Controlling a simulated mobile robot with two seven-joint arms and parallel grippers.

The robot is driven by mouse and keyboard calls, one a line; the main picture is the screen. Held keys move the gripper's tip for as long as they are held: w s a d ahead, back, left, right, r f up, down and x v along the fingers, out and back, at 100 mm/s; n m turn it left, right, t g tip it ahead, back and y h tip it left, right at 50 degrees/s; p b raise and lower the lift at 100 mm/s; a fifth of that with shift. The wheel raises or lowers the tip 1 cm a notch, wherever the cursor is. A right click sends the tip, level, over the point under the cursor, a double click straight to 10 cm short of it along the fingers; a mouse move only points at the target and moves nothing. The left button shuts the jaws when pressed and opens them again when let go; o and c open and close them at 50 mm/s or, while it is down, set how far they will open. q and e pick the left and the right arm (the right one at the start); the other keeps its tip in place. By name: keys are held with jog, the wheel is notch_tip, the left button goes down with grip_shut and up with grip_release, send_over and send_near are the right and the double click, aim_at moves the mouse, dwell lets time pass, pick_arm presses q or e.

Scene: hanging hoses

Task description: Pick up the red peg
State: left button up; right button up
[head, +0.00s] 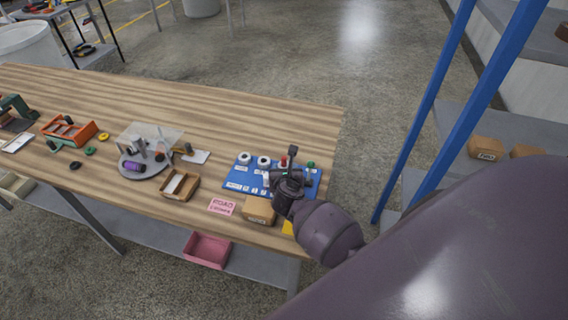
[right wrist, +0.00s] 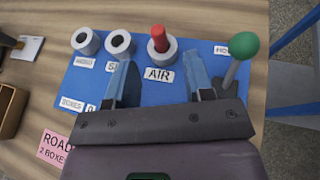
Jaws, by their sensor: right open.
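The red peg (right wrist: 159,38) stands in a light grey round socket (right wrist: 165,53) on the blue board, behind the "AIR" label in the right wrist view. In the head view only a small part of the red peg (head: 284,161) shows beside my right gripper. My right gripper (right wrist: 158,82) is open and empty. Its two fingers point toward the board, with the peg beyond and between them, apart from both. The right gripper (head: 290,165) also shows over the board in the head view. My left gripper is not in view.
The blue board (head: 236,183) has two more round sockets (right wrist: 85,40) left of the peg. A green-knobbed lever (right wrist: 244,45) stands close to the right finger. A cardboard box (head: 258,210) and pink card (head: 221,206) lie near the table's front edge. Blue posts (head: 425,110) rise right of the table.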

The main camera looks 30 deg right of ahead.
aim_at(284, 160)
jog(key=x, duration=0.3)
jog(key=shift+w+d+r, duration=0.2)
jog(key=shift+w, duration=0.25)
jog(key=shift+w+d+f, duration=0.3)
jog(key=shift+w+d, duration=0.05)
jog(key=shift+w, duration=0.2)
jog(key=shift+c, duration=0.5)
grip_shut()
